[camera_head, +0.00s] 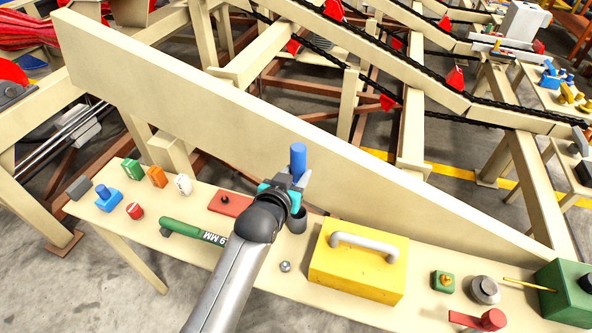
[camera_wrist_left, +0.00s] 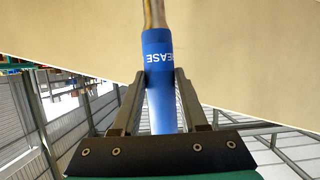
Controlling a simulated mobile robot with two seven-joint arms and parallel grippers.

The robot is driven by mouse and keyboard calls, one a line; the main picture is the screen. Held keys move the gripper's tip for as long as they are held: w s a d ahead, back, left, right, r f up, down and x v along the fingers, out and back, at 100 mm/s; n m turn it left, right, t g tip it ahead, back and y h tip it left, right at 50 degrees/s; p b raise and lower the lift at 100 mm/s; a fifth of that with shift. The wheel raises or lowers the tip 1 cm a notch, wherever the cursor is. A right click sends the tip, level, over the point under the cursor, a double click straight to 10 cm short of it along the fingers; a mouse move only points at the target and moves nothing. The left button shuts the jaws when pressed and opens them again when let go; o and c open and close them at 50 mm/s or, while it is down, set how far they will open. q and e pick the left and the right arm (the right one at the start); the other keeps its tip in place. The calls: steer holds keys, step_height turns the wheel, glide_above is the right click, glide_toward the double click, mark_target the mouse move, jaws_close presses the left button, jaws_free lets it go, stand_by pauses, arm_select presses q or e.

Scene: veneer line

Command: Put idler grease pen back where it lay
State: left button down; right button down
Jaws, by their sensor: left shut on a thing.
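The idler grease pen (camera_head: 298,158) is a blue cylinder standing roughly upright above the bench. My left gripper (camera_head: 288,186) is shut on it. In the left wrist view the pen (camera_wrist_left: 158,60) sits between the two fingers of the left gripper (camera_wrist_left: 160,78). A dark cylindrical cup (camera_head: 298,222) stands on the bench just below the gripper, partly hidden by my arm. My right gripper is not in view.
The cream bench (camera_head: 190,212) has a tall cream beam (camera_head: 200,105) behind it. A yellow block with a grey handle (camera_head: 330,285) is right of my arm. A green 9 MM tool (camera_head: 190,231) and a red plate (camera_head: 228,203) lie left. A small ball (camera_head: 285,266) lies near my forearm.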

arm_select(q)
step_height(320, 180, down, 3)
steer(key=shift+r+b, duration=0.1)
steer(key=shift+b, duration=0.75)
step_height(320, 180, down, 8)
steer(key=b, duration=0.5)
steer(key=shift+r, duration=0.2)
steer(key=shift+c, duration=1.8)
jaws_free()
steer(key=shift+s+f, duration=0.1)
steer(key=shift+s, duration=0.05)
steer(key=p+v, duration=0.3)
steer(key=v, duration=1.2)
steer(key=shift+a, duration=0.1)
